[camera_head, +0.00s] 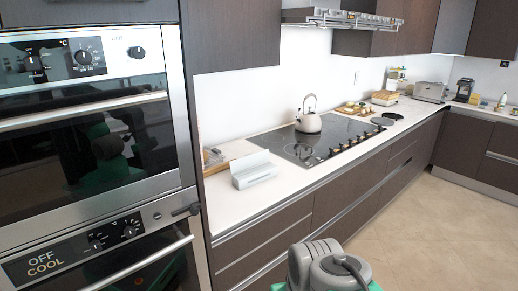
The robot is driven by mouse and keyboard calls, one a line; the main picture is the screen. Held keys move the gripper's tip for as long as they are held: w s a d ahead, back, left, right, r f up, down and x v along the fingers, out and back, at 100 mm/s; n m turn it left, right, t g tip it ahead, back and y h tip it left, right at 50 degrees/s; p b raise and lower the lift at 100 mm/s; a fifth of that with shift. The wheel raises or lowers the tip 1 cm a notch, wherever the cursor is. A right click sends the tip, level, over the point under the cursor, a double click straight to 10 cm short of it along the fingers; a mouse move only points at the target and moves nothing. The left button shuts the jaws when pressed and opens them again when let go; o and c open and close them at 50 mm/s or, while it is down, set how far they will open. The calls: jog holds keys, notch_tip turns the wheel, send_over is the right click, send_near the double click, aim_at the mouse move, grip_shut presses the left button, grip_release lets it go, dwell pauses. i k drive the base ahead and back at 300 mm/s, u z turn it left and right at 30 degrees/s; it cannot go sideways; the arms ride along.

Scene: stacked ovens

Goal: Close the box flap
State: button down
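A small white box (255,178) sits on the white counter, near its front edge and just right of the ovens. Its flap (249,160) appears raised along the back side of the box, so the box looks open. The inside of the box is too small to make out. A grey and green part of my own arm shows at the bottom centre, below and in front of the counter and apart from the box. My gripper's fingers are not visible.
Two stacked ovens (85,110) fill the left side. A black cooktop (318,139) with a kettle (309,118) lies right of the box. A board with small items (213,157) is behind it. The floor (430,235) at right is clear.

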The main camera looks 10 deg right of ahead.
aim_at(250, 160)
jog(key=z, duration=2.3)
jog(key=i, duration=2.2)
jog(key=u, duration=3.7)
jog(key=i, duration=1.65)
jog(key=z, duration=0.05)
